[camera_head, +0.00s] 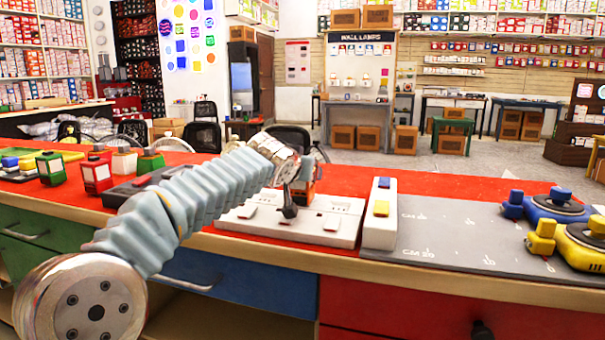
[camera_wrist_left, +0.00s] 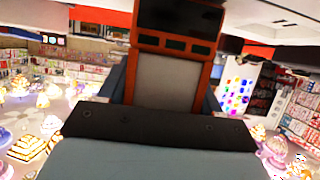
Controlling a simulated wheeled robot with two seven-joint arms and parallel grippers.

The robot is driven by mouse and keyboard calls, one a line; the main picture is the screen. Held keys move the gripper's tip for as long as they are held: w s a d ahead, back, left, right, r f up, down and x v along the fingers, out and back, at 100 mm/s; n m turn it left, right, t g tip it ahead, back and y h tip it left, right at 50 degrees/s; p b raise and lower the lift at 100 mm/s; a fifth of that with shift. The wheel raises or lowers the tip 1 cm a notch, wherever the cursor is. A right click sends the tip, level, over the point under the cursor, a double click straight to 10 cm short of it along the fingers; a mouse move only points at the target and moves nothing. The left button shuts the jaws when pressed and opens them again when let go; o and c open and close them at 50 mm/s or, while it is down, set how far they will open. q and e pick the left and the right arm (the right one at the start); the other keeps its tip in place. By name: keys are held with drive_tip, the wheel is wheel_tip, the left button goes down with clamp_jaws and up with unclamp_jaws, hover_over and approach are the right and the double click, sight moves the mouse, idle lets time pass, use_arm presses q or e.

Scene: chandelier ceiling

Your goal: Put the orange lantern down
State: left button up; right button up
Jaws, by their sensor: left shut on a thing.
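The orange lantern (camera_head: 311,172) is mostly hidden behind my left gripper (camera_head: 291,200) in the head view, over the red counter top. In the left wrist view, the lantern (camera_wrist_left: 174,28) fills the middle, with an orange frame, a grey panel and dark parts. My left gripper (camera_wrist_left: 166,90) is shut on it, with a finger at each side. The lantern appears above or behind the white switch board (camera_head: 262,228). I cannot tell whether its base touches anything. My right gripper is in neither view.
A red lantern (camera_head: 97,176) and green-topped lanterns (camera_head: 51,170) stand at the left. A white block (camera_head: 380,226) borders a grey measuring mat (camera_head: 455,235). Blue (camera_head: 556,206) and yellow (camera_head: 585,243) devices sit at the right. The red counter strip (camera_head: 440,185) behind the mat is clear.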

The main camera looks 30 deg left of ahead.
use_arm(q)
drive_tip(key=shift+f, duration=0.2)
drive_tip(key=o, duration=1.4)
drive_tip(key=shift+r, duration=0.15)
drive_tip(key=shift+r+p, duration=0.3)
drive_tip(key=shift+p, duration=0.05)
drive_tip(key=b+v, duration=0.1)
drive_tip(key=v, duration=1.1)
drive_tip(key=shift+f, duration=0.2)
